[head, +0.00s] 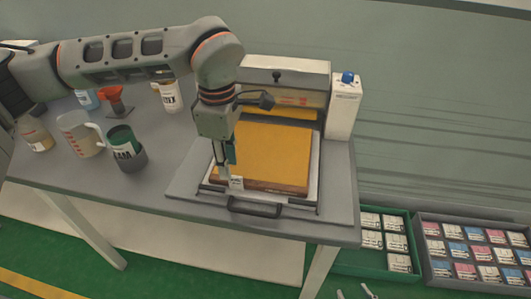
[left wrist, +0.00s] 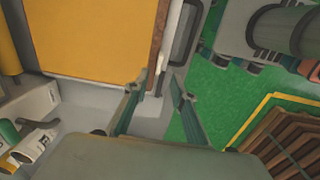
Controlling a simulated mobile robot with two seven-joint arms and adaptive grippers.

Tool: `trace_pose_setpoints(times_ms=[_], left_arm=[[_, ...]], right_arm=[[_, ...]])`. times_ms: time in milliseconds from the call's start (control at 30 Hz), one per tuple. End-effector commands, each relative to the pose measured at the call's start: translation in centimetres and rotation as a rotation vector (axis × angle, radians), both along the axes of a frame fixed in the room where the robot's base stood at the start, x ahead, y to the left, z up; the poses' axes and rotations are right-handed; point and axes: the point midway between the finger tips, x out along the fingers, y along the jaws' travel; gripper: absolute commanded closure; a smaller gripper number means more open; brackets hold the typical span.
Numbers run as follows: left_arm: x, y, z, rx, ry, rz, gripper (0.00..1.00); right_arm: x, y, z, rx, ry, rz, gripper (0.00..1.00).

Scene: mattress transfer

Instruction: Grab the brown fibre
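A brown fibre layer (head: 262,186) shows as a thin strip along the front edge of a yellow sheet (head: 275,155) in the tray of the press. The strip also shows in the left wrist view (left wrist: 158,32); the yellow sheet covers the rest. My left gripper (head: 228,178) points down at the tray's front left corner. In the left wrist view its fingers (left wrist: 160,78) are apart with nothing held between them, near the end of the brown strip. My right gripper (head: 354,292) shows only its fingertips at the bottom edge, spread apart and empty.
The press (head: 285,72) stands behind the tray, beside a white box with a blue knob (head: 347,77). Cups and bottles, including a measuring jug (head: 80,135), stand at left. A green crate (head: 345,262) and a grey crate (head: 425,270) hold small packs. Brown slatted pieces (left wrist: 295,140) show lower right.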

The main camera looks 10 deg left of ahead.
Motion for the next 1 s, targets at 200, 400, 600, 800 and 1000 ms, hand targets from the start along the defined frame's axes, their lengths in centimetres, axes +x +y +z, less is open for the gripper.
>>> trace_pose_setpoints(times_ms=[200,400,600,800,1000], left_arm=[[0.2,0.0,-3.0,-0.001,0.005,0.0,0.75],[0.3,-0.1,-4.8,-0.002,0.001,0.0,0.75],[0.3,-0.1,-4.9,-0.002,0.001,0.0,0.75],[0.3,0.0,-4.9,-0.002,0.001,0.0,1.0],[0.4,-0.1,-4.9,-0.003,0.0,0.0,1.0]], right_arm=[[-0.1,0.0,0.1,-0.002,0.005,0.0,0.6],[-0.1,-0.1,0.1,-0.002,0.005,0.0,0.6],[0.0,-0.1,0.1,-0.002,0.002,-0.001,0.6],[0.1,-0.1,0.4,-0.001,-0.003,-0.001,0.6],[0.2,-0.1,0.5,-0.001,-0.005,-0.001,0.6]])
